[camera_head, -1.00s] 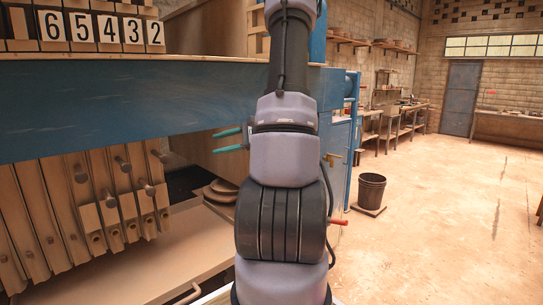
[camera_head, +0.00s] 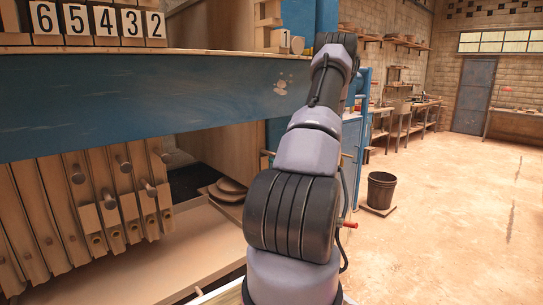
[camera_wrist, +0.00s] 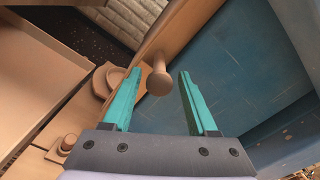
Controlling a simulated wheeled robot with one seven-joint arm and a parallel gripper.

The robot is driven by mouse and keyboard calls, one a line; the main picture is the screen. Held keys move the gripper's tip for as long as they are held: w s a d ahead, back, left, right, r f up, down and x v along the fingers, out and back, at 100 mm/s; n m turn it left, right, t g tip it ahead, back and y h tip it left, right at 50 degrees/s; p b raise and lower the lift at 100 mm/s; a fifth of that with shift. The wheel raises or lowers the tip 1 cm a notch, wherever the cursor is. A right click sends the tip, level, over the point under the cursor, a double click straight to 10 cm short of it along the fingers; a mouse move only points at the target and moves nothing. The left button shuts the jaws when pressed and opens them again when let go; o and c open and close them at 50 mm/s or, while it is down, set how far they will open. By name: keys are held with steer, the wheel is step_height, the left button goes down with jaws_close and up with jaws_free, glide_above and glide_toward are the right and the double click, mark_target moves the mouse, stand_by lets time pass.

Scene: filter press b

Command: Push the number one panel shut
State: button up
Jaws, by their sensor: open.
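My arm stands just right of the tag and hides part of that area. In the wrist view, my gripper (camera_wrist: 158,103) is open, with two teal fingers. A round wooden knob (camera_wrist: 159,82) shows between the fingers, on a wooden panel edge (camera_wrist: 182,38). The fingers are not closed on it, and I cannot tell whether either touches it. My gripper is hidden behind my arm in the head view.
Panels tagged 6, 5, 4, 3 and 2 (camera_head: 100,22) stand close together at the left. A blue beam (camera_head: 140,105) crosses in front, above a pale tray (camera_head: 150,260). A dark bucket (camera_head: 381,190) stands right. The floor (camera_head: 450,235) there is open.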

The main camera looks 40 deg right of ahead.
mark_target(271, 154)
steer(key=shift+w+a, duration=0.2)
steer(key=shift+w, duration=1.95)
jaws_close()
